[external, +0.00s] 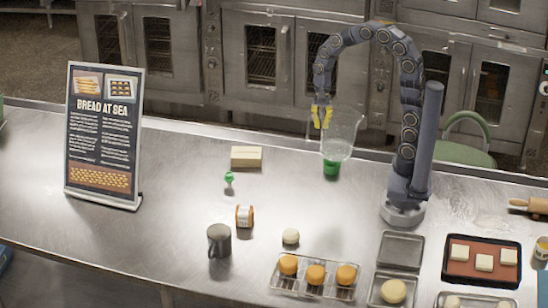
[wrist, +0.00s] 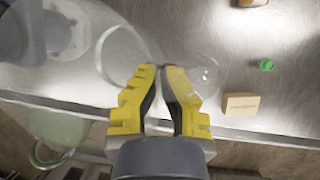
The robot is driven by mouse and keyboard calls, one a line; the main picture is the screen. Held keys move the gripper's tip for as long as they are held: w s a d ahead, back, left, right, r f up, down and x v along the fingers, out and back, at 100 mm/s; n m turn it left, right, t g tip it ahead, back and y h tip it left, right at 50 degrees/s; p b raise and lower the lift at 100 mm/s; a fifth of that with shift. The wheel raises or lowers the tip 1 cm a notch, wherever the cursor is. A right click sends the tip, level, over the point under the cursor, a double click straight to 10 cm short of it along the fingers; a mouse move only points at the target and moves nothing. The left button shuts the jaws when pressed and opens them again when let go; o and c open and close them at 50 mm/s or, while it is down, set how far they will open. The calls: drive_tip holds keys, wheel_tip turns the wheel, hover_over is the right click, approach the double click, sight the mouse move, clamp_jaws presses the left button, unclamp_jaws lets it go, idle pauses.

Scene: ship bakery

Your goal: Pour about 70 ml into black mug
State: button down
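A rack of buns (external: 315,295) and trays (external: 401,249) are at front right. A sign (external: 104,135) stands left.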

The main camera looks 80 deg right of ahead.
drive_tip(key=w+r+n+g+h, duration=0.1)
drive_tip(key=w+n+g+h, duration=0.2)
drive_tip(key=w+n, duration=0.9)
drive_tip(key=shift+w+a+r+n+g+h, duration=0.25)
drive_tip(key=shift+n+h, duration=0.85)
drive_tip(key=shift+n, duration=1.6)
drive_tip(key=w+a+f+n+t, duration=0.3)
drive_tip(key=w+f+n, duration=0.1)
drive_tip(key=n, duration=0.8)
drive_tip(key=w+a+f+n+t+y, duration=0.1)
drive_tip(key=w+a+f+n+t, duration=0.2)
drive_tip(key=n, duration=0.9)
drive_tip(key=w+a+f+n+t+y, duration=0.1)
drive_tip(key=w+a+f+n+t, duration=0.2)
drive_tip(key=w+f+n, duration=0.3)
drive_tip(key=shift+w+a+f+n, duration=0.25)
drive_tip(key=shift+w+n, duration=0.7)
drive_tip(key=shift+n, duration=1.95)
drive_tip(key=shift+r, duration=0.1)
